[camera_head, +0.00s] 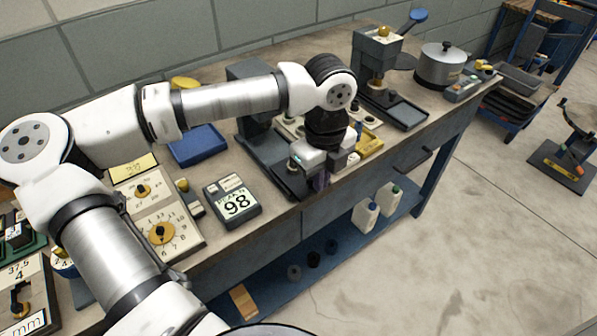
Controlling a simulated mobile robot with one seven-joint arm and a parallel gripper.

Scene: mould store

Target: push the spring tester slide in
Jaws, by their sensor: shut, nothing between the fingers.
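My gripper (320,181) points down at the front edge of the bench, its fingers shut with nothing between them. It is over the front right of a dark grey machine (258,140) with an upright back and a low black tray-like part (290,184). This may be the spring tester and its slide, but I cannot tell for sure. My wrist and gripper hide much of its right side. I cannot tell whether the fingers touch the slide or how far out it stands.
A lever press (378,52) with a blue handle and a steel pot (440,66) stand at the back right. White bottles (366,214) stand on the lower shelf.

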